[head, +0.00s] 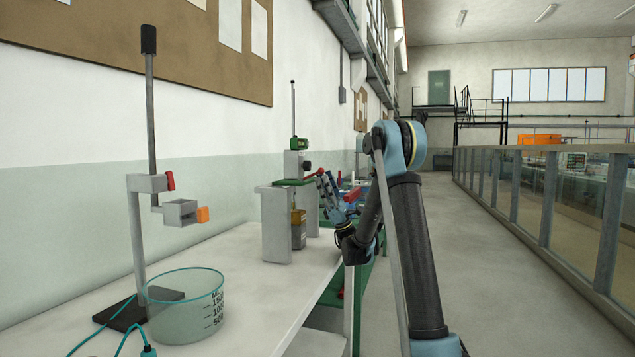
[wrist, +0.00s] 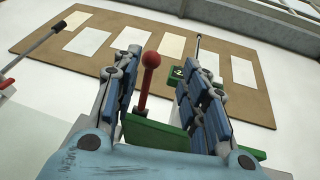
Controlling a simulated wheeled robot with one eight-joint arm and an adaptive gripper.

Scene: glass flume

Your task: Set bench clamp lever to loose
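The bench clamp lever (wrist: 143,98) is a red rod with a round red knob, standing on a green plate (wrist: 160,135) in the wrist view. In the head view the lever (head: 314,173) shows small and red at the right end of the green plate (head: 292,183). My gripper (wrist: 163,64) is open. Its blue padded fingers stand either side of the lever, which is nearer the left finger; contact cannot be told. In the head view my gripper (head: 329,188) is just right of the clamp, and partly overlaps other things.
Grey blocks (head: 276,225) stand under the green plate. The aisle (head: 480,250) to the right is clear, bordered by glass railing (head: 560,210).

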